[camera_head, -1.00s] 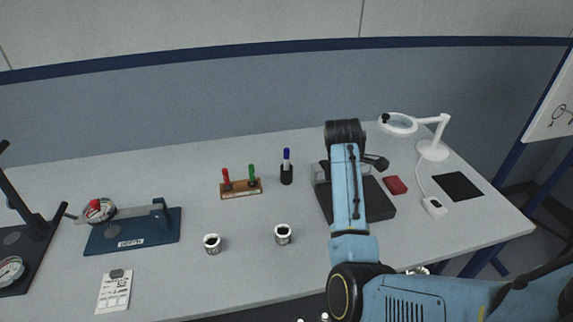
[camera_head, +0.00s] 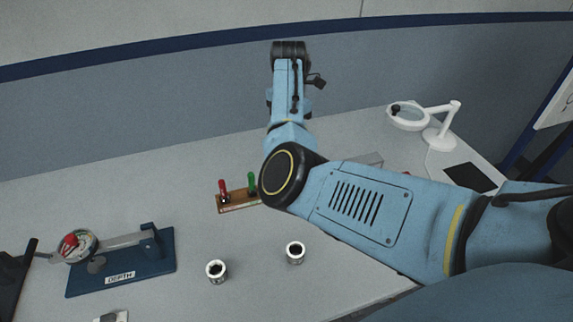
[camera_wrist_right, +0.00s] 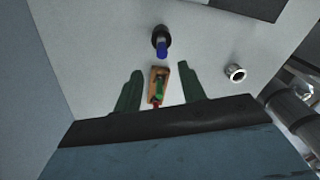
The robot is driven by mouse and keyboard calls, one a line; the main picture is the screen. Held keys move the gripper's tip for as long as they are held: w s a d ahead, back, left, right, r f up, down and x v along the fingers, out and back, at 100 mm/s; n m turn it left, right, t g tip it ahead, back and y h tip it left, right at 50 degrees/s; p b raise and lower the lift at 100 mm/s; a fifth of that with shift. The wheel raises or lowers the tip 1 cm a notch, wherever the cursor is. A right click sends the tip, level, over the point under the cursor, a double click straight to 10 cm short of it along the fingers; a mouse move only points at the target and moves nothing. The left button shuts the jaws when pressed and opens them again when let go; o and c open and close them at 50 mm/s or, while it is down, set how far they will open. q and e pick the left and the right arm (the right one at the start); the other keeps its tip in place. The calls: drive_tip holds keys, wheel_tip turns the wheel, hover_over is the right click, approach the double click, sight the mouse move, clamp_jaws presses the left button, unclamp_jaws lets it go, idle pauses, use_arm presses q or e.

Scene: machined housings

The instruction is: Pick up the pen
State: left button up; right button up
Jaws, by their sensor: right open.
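The blue-capped pen (camera_wrist_right: 162,48) stands in a small black holder (camera_wrist_right: 160,31) near the top middle of the right wrist view. In the head view my right arm hides both. My right gripper (camera_wrist_right: 160,68) is open and empty, its two dark green fingers spread wide, with the pen beyond the fingertips and between their lines. In the head view the fingers are hidden behind my wrist. My left gripper is not in view.
A wooden block (camera_head: 229,202) with a red and a green marker shows between the fingers in the wrist view. Two small metal cups (camera_head: 216,271) stand in front. A blue depth gauge stand (camera_head: 160,258) is at left, a magnifier lamp (camera_head: 440,138) at right.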

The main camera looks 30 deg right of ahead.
wheel_tip(320, 180, down, 4)
drive_tip(key=shift+s+f, duration=0.1)
drive_tip(key=shift+s, duration=0.05)
drive_tip(key=shift+f, duration=0.25)
drive_tip(key=f, duration=0.4)
drive_tip(key=shift+d+f+b, duration=0.1)
drive_tip(key=shift+d+b, duration=0.1)
drive_tip(key=shift+b, duration=0.15)
drive_tip(key=shift+f, duration=0.45)
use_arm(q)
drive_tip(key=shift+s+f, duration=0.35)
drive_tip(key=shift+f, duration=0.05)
use_arm(e)
clamp_jaws()
